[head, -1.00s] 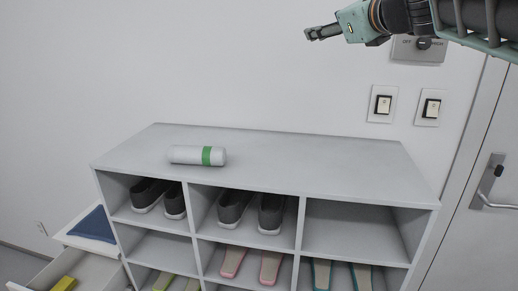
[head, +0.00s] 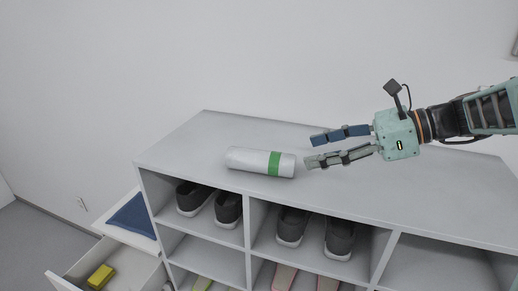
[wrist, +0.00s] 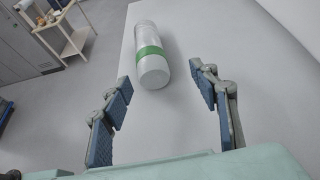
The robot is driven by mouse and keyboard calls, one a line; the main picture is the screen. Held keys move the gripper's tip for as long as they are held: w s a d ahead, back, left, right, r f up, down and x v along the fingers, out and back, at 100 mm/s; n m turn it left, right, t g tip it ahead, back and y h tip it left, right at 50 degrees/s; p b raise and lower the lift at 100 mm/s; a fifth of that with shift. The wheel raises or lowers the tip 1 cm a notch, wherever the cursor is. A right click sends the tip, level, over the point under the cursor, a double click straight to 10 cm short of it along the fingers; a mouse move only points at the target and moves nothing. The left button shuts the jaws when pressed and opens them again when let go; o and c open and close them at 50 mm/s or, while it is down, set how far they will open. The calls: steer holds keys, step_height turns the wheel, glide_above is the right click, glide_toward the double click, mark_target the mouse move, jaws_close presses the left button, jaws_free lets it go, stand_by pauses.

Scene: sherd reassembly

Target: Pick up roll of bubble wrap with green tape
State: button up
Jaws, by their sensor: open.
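The roll of bubble wrap (head: 245,160) is a pale cylinder with a green tape band (head: 274,164) near its right end. It lies on its side on top of the shoe cabinet. In the wrist view the roll (wrist: 148,60) lies lengthwise ahead, with its taped end nearest me. My gripper (head: 308,150) is open and empty, just right of the taped end, its fingers pointing left toward the roll. In the wrist view the two fingers (wrist: 163,84) are spread on either side of the roll's near end.
The cabinet top (head: 200,135) is otherwise clear around the roll. Dark shoes (head: 340,237) sit in the compartments below. An open drawer with a yellow item (head: 101,276) and a blue cushion (head: 133,217) are at the lower left. A white wall stands behind.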

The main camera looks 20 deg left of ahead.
mark_target(294, 158)
steer(key=shift+s+a+f+g, duration=0.1)
steer(key=shift+s+a+g, duration=0.25)
steer(key=shift+s+g, duration=0.1)
steer(key=shift+y, duration=0.3)
steer(key=x, duration=0.4)
steer(key=shift+s+a+f, duration=0.15)
steer(key=shift+a, duration=0.2)
steer(key=x, duration=0.5)
steer(key=shift+a+f+p, duration=0.25)
steer(key=shift+f+p, duration=0.05)
steer(key=c, duration=1.1)
steer(key=shift+c, duration=0.2)
